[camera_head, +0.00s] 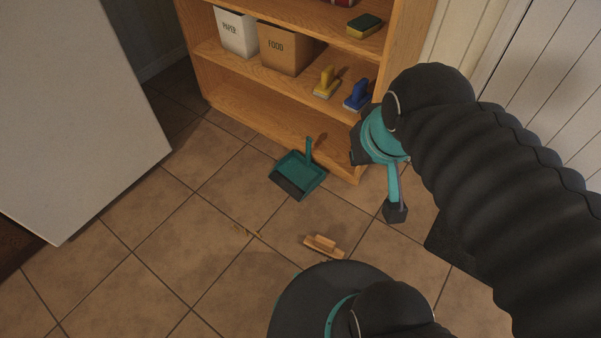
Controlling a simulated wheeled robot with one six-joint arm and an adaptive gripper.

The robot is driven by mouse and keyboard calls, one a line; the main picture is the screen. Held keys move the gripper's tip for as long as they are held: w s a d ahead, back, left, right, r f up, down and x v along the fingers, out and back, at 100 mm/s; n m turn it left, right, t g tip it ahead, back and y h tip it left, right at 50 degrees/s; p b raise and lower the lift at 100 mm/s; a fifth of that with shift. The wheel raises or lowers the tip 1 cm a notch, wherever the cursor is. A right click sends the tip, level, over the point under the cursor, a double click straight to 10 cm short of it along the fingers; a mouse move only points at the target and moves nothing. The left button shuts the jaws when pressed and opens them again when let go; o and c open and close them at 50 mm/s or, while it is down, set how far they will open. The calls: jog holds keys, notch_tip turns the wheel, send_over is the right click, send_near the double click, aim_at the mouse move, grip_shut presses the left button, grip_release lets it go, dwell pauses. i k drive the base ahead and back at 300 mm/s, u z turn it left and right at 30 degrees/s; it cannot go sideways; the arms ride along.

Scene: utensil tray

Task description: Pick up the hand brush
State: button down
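A small wooden hand brush (323,246) lies on the tiled floor in the lower middle of the head view. It has a raised block handle on a flat base; its bristles are hard to make out. My gripper (395,211) hangs to the right of and above the brush in the picture, apart from it. One teal finger with a dark tip points down. The rest of the gripper is partly hidden by my wrist, so its opening is unclear. I see nothing held at the visible tip.
A teal dustpan (300,173) lies before the wooden shelf (262,122). The shelf holds a yellow brush (326,82), a blue brush (357,95), boxes and a sponge (364,26). Crumbs (246,232) lie left of the wooden brush. Floor on the left is mostly clear.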

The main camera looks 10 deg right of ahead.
aim_at(326, 246)
jog(key=u, duration=0.9)
jog(key=k, duration=0.75)
jog(key=z, duration=1.15)
